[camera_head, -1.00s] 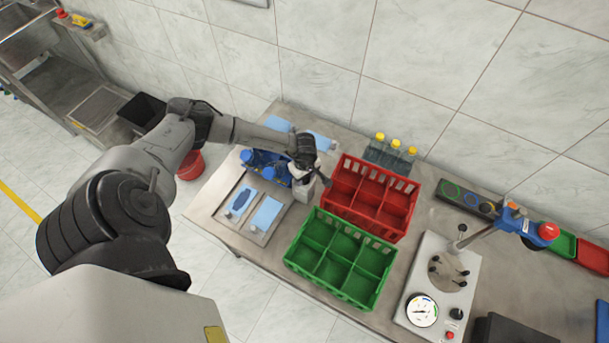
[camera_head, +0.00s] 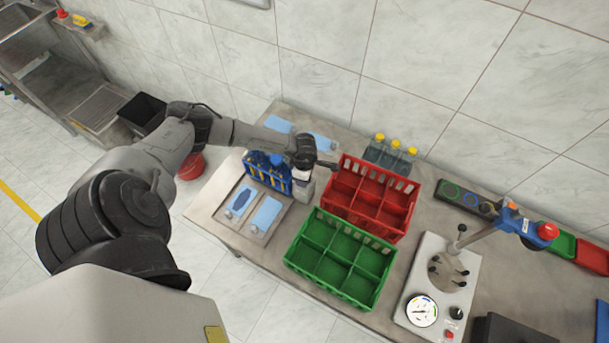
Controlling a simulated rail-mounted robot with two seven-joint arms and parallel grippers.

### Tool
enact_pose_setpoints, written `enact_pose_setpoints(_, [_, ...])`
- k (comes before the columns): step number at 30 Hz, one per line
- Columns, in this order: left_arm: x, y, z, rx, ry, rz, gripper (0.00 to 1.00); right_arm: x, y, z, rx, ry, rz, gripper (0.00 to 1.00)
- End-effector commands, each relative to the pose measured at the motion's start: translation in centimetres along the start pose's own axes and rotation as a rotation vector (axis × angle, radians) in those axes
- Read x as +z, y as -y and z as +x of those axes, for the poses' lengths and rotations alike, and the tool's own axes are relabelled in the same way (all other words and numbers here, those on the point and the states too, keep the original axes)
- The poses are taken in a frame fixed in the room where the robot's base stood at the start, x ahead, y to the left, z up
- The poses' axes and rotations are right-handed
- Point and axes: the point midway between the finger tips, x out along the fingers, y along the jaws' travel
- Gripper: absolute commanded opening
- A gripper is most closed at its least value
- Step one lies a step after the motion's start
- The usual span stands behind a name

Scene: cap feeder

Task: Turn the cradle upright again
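The blue cradle (camera_head: 267,176) stands at the left of the steel table, with blue objects showing in it. Its slatted side faces me, and it looks upright or nearly so. My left arm reaches in from the left over the table. My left gripper (camera_head: 302,187) is at the cradle's right end, close against it. Its fingers are too small and hidden to show whether they grip the cradle. My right gripper is not in view.
A red crate (camera_head: 347,187) stands just right of my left gripper, and a green crate (camera_head: 318,282) in front of that. Bottles with yellow caps (camera_head: 379,139) stand behind the red crate. A plate with light blue pads (camera_head: 266,214) lies in front of the cradle.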

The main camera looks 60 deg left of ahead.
Motion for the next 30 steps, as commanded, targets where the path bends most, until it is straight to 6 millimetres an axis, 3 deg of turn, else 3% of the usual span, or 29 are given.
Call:
enact_pose_setpoints(19, [0.08, 0.0, -0.1, -0.001, 0.002, -0.05, 0.22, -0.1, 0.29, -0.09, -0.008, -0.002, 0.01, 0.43])
enact_pose_setpoints(20, [0.08, 0.0, -0.1, -0.001, 0.002, -0.05, 0.48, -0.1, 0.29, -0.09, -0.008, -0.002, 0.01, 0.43])
enact_pose_setpoints(27, [0.04, -0.01, -0.06, 0.0, 0.001, -0.049, 0.71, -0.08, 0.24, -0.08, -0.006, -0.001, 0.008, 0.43])
enact_pose_setpoints(30, [0.03, -0.01, -0.05, 0.0, 0.001, -0.049, 0.71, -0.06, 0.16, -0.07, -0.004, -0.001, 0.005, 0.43])
